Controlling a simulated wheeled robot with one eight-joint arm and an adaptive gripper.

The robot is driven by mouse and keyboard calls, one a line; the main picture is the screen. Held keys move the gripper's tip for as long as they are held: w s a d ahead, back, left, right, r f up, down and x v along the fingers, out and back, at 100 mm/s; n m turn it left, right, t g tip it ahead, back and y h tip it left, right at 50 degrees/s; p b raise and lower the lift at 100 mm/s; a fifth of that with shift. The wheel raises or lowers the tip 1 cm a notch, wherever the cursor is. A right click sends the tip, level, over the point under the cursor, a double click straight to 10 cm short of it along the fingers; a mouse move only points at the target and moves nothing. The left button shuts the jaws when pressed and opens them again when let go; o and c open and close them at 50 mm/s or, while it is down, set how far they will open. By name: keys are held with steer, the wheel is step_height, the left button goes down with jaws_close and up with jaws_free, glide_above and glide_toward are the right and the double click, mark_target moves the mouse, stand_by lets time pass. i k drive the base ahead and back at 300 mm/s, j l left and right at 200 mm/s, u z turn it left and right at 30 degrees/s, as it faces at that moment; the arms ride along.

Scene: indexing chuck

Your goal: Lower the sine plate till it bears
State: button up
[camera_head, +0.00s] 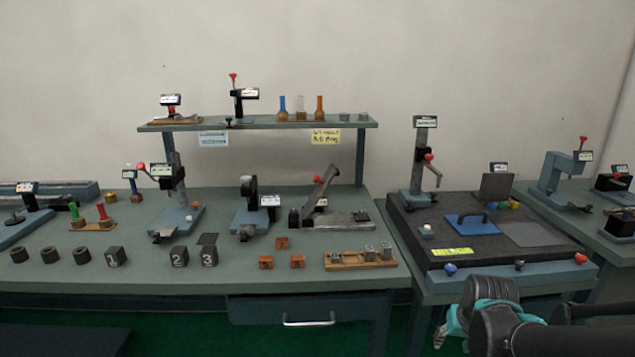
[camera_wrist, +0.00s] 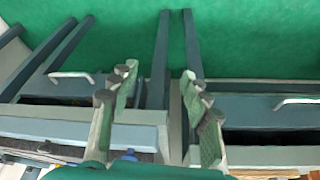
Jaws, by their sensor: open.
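A dial-like device (camera_head: 250,209) stands left of the sine plate. Orange blocks (camera_head: 281,243) and a wooden tray (camera_head: 360,262) with grey cylinders lie in front. A shelf (camera_head: 260,123) runs behind. The black surface plate (camera_head: 465,240) stands to the right, holding a blue plate and a stand.

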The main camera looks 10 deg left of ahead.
mark_target(331, 172)
steer(key=k+j, duration=0.1)
steer(key=j, duration=0.55)
steer(key=k+j, duration=0.1)
steer(key=j, duration=0.6)
